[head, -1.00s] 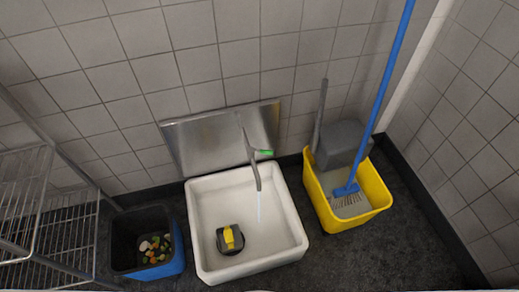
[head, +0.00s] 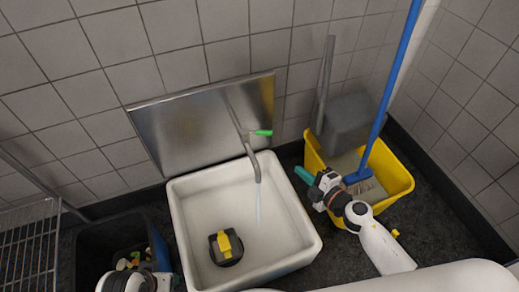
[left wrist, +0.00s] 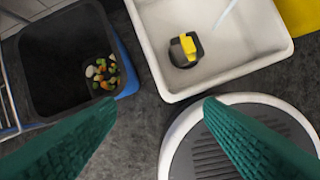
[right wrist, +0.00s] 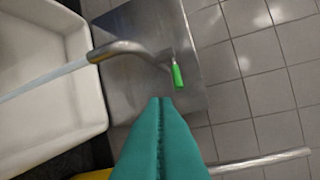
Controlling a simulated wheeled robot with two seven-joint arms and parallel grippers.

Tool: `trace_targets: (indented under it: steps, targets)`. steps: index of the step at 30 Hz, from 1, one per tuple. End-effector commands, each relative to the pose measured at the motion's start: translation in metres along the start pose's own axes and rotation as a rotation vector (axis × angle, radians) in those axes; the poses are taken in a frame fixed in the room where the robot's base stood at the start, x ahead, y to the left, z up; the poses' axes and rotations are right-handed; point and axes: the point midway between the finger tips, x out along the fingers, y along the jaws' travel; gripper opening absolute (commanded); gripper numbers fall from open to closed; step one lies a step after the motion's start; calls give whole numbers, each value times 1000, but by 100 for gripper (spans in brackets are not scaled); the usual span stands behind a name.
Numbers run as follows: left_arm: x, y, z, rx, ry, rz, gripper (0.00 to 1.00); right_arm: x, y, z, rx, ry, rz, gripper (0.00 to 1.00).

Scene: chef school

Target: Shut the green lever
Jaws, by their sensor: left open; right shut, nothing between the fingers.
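The green lever (head: 263,133) sticks out to the right of the grey faucet (head: 249,150) above the white sink. Water runs from the spout into the sink. In the right wrist view the lever (right wrist: 177,76) hangs just beyond my fingertips, with a gap between. My right gripper (head: 298,170) is shut and empty, right of the sink's edge and below the lever, pointing up and left. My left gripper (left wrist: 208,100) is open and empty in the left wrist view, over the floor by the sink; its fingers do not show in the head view.
The white sink (head: 185,225) holds a black and yellow object (head: 226,247). A yellow mop bucket (head: 397,180) with a blue-handled brush (head: 386,88) stands behind my right arm. A dark bin (left wrist: 45,60) with food scraps and a wire rack (head: 30,245) are at left.

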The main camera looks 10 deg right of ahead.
Motion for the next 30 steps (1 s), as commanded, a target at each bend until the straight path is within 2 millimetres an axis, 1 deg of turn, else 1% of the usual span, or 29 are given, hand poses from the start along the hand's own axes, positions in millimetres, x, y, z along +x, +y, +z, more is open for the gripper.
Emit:
trace_targets:
  steps: [1,3,7,11,14,17,20,25,30]
  targets:
    - [-4,0,-2,-1,-14,1,62,3,-1,5,-58,-33,-14,0]
    - [-18,1,-2,-1,-18,3,62,4,-10,13,-120,-66,-23,0]
    - [-33,1,-4,-2,-23,4,62,5,-19,22,-177,-95,-32,0]
    - [-36,1,-3,-2,-24,4,62,14,-23,24,-187,-99,-35,0]
    - [-35,1,-3,-2,-24,4,62,29,-24,26,-186,-98,-36,0]
    - [-33,0,4,-1,-64,2,62,50,-24,28,-184,-97,-37,0]
    - [-30,-2,19,2,-139,-1,62,72,-24,30,-183,-97,-37,0]
    - [-29,-6,54,8,-320,-10,62,108,-23,33,-183,-98,-36,0]
    - [-36,-12,90,13,-520,-21,62,117,-24,22,-184,-95,-33,0]
